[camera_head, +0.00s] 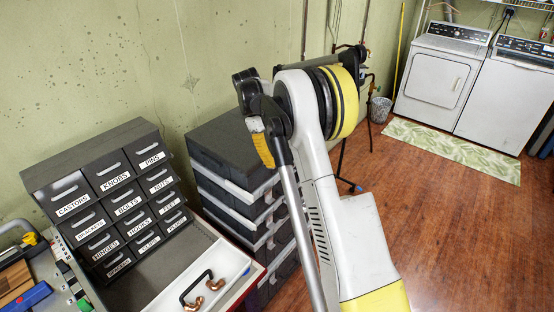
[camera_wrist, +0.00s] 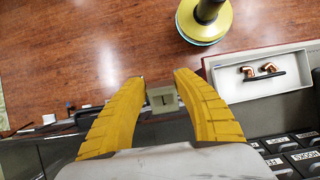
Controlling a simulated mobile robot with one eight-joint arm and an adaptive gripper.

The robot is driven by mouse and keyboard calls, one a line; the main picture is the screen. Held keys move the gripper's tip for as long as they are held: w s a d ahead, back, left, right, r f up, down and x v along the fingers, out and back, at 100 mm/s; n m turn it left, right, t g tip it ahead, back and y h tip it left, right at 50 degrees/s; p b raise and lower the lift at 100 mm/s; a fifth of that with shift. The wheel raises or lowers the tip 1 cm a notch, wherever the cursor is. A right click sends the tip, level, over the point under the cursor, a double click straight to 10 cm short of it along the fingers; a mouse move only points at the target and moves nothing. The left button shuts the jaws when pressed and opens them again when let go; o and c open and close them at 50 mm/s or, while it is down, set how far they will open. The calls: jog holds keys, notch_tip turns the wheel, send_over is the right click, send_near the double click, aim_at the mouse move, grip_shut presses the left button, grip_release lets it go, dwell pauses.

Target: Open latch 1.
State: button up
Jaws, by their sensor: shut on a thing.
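In the wrist view, my gripper (camera_wrist: 160,80) has its two yellow fingers on either side of a small pale tab (camera_wrist: 163,98) with a dark mark, apparently latch 1. The fingers are closed on it and it sits between their tips; the mark is too small to read surely. The tab is at the edge of the stack of dark cases (camera_head: 230,150), which stands against the wall in the head view. There, my gripper (camera_head: 265,152) shows one yellow finger over the stack, and my arm hides much of the stack's right side.
Left of the stack is a labelled drawer cabinet (camera_head: 105,165) with a white tray (camera_head: 232,262) holding copper fittings and a black handle. A dryer (camera_head: 440,75), a washer (camera_head: 505,95) and a leafy mat (camera_head: 450,150) are at the back right. The wooden floor (camera_head: 450,230) is clear.

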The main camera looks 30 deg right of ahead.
jog(key=o, duration=1.1)
jog(key=shift+c, duration=0.2)
jog(key=shift+r, duration=0.1)
jog(key=v, duration=1.1)
jog(key=shift+w+r, duration=0.2)
jog(key=shift+r, duration=0.15)
